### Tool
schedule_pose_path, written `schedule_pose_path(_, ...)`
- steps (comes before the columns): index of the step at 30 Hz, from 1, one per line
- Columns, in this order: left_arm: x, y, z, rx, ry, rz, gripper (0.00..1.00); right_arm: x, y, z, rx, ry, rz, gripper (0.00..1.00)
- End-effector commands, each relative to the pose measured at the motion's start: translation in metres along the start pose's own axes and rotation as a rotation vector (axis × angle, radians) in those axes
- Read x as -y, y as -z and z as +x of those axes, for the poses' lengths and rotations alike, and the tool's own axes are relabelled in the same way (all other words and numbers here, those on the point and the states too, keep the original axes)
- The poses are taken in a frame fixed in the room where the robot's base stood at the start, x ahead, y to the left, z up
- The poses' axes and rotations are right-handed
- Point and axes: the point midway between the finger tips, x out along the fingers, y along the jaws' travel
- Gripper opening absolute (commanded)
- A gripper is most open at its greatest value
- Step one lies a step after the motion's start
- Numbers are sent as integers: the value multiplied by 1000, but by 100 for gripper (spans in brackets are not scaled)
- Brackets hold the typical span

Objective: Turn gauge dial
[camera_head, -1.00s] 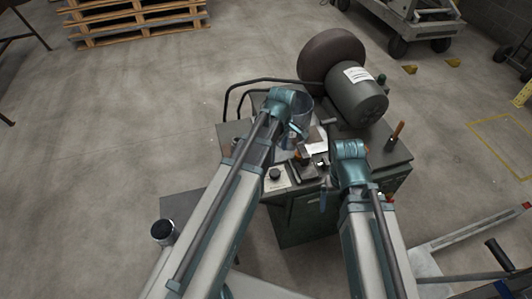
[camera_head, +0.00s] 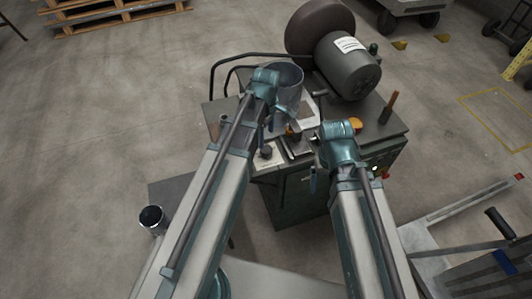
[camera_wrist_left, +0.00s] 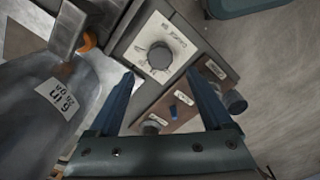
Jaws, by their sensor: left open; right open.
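The gauge dial is a dark round knob (camera_head: 266,152) on a pale plate at the front left of the machine's bench. In the left wrist view the knob (camera_wrist_left: 160,56) sits on a printed white plate, just beyond my left fingertips. My left gripper (camera_wrist_left: 161,76) is open, its two blue fingers either side of the knob's line of sight, and empty. In the head view my left gripper (camera_head: 266,126) hangs just behind the dial, partly hidden by its arm. My right gripper (camera_head: 314,178) is open at the bench's front edge; its fingers are mostly hidden.
A metal duct (camera_head: 290,92) stands behind my left wrist; its size label shows in the left wrist view (camera_wrist_left: 58,100). A brown panel (camera_wrist_left: 182,108) with small controls is beside the dial. A large motor (camera_head: 348,66) fills the back. A dark cup (camera_head: 152,219) stands at lower left.

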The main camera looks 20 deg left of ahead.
Motion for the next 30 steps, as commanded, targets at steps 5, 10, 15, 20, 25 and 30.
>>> schedule_pose_path(5,0,0,34,0,0,0,84,3,2,33,0,0,0,90)
schedule_pose_path(10,0,0,57,0,0,0,84,6,3,57,0,0,0,90)
schedule_pose_path(15,0,0,73,0,0,0,84,7,4,73,0,0,0,90)
schedule_pose_path(20,0,0,77,0,0,0,84,7,4,76,0,0,0,90)
schedule_pose_path(25,0,0,75,0,0,0,84,7,4,75,0,0,0,90)
schedule_pose_path(30,0,0,75,0,0,0,62,7,4,75,0,0,0,90)
